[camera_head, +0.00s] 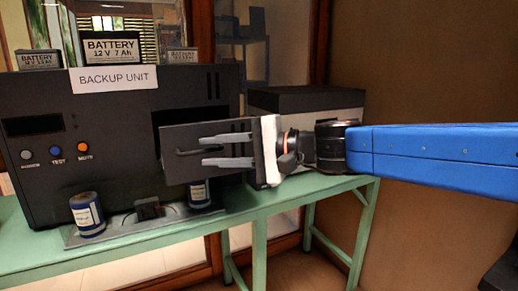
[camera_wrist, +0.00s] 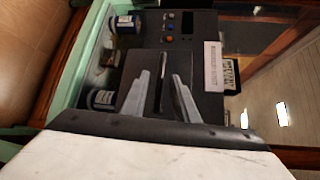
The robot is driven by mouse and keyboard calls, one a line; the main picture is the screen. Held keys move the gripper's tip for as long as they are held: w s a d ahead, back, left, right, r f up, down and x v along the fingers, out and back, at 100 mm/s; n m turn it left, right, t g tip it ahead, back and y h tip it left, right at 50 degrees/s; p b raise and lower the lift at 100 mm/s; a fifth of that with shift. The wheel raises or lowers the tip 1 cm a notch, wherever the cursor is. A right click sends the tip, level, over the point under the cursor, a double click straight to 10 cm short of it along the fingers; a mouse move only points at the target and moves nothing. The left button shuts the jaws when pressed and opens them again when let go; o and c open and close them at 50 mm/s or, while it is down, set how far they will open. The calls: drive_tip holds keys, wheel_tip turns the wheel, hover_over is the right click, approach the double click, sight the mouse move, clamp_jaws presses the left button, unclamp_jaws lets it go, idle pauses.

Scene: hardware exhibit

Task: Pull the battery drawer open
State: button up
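The black backup unit (camera_head: 110,115) stands on the green bench, with a white "BACKUP UNIT" label. Its flat dark drawer front (camera_head: 178,170) is at the right side; it appears to stand out from the unit's face, how far I cannot tell. A dark bar handle (camera_head: 192,152) sits on the drawer front and also shows in the wrist view (camera_wrist: 158,88). My gripper (camera_head: 203,151) points at the drawer front. Its two grey fingers lie either side of the handle, with gaps showing in the wrist view (camera_wrist: 160,88). It is open; whether the fingertips touch the panel is unclear.
Two blue-and-white cans (camera_head: 88,215) (camera_head: 199,194) stand on a metal tray (camera_head: 120,229) before the unit. Batteries (camera_head: 112,48) stand on top. A black-and-white box (camera_head: 305,98) is behind my gripper. The green bench (camera_head: 290,196) has bare room at the right.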

drive_tip(key=v, duration=1.6)
drive_tip(key=shift+d, duration=0.1)
drive_tip(key=s+d+f+n+h, duration=0.1)
drive_tip(key=s+d+f+h, duration=0.2)
drive_tip(key=d+f, duration=0.6)
drive_tip(key=s+d+f+n+h, duration=0.1)
drive_tip(key=s+d+f+h, duration=0.3)
drive_tip(key=d+f+h, duration=0.3)
drive_tip(key=s+d+f+n+t+h, duration=0.1)
drive_tip(key=s+d+f+h, duration=0.3)
drive_tip(key=d+f, duration=0.7)
wheel_tip(320, 180, down, 4)
drive_tip(key=shift+s+f+n+h, duration=0.1)
drive_tip(key=shift+s+n+h, duration=0.1)
drive_tip(key=shift+n+h, duration=0.55)
